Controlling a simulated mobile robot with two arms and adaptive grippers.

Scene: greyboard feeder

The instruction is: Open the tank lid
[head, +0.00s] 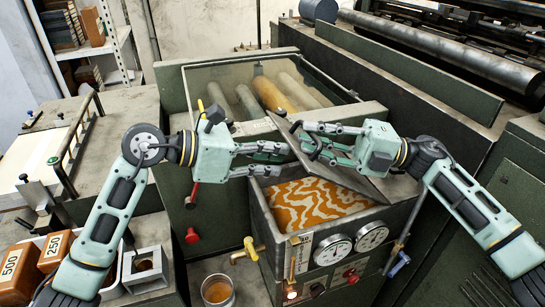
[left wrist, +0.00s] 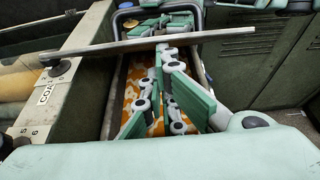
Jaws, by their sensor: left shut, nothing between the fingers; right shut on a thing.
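The tank lid (head: 345,180) is a grey plate tilted up over the tank (head: 262,205), whose front part is open. Orange-and-white patterned contents (head: 312,203) show inside. My right gripper (head: 308,138) is shut at the dark handle (head: 306,152) on the lid's upper side; its grip is partly hidden. My left gripper (head: 284,160) is shut and empty, left of the lid and above the tank's left edge. In the left wrist view the lid (left wrist: 110,48) shows nearly edge-on, and my left fingers (left wrist: 172,90) reach toward it over the patterned contents (left wrist: 140,90); contact is unclear.
Two gauges (head: 333,249) and red knobs are on the tank front. A yellow tap (head: 247,249) sticks out at left, above a metal cup (head: 217,291). A glass-topped roller trough (head: 262,85) stands behind.

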